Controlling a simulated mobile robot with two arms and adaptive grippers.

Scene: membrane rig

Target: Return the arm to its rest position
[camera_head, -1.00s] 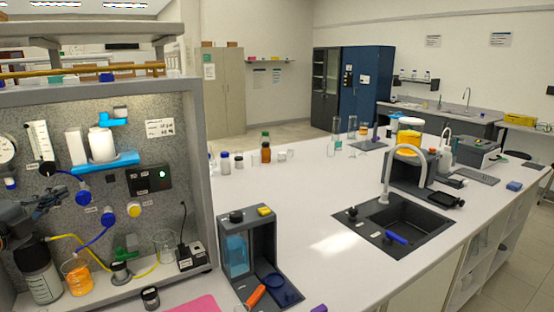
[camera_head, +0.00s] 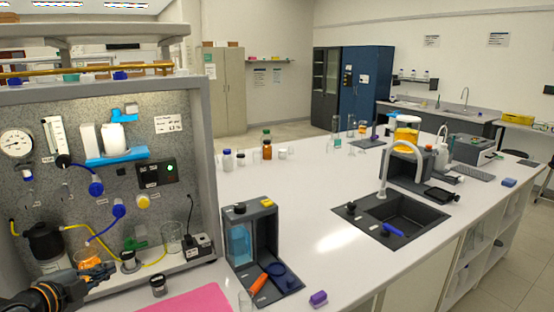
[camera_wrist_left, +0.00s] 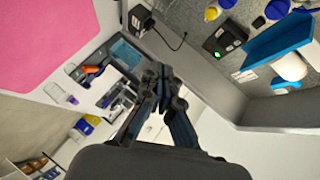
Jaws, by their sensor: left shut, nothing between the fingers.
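My left gripper (camera_head: 98,276) is at the lower left of the head view, low in front of the membrane rig (camera_head: 100,205). It overlaps part of a beaker of orange liquid (camera_head: 86,258) in the picture; I cannot tell how far apart they are. In the left wrist view the gripper (camera_wrist_left: 163,76) has its fingers together with nothing between them. My right gripper is in neither view.
The rig panel carries a gauge (camera_head: 16,143), hoses and a white filter housing (camera_head: 114,138). A pink mat (camera_head: 190,300) and a grey stand (camera_head: 252,248) lie to the right. The white bench (camera_head: 310,205) is clear towards the sink (camera_head: 390,215).

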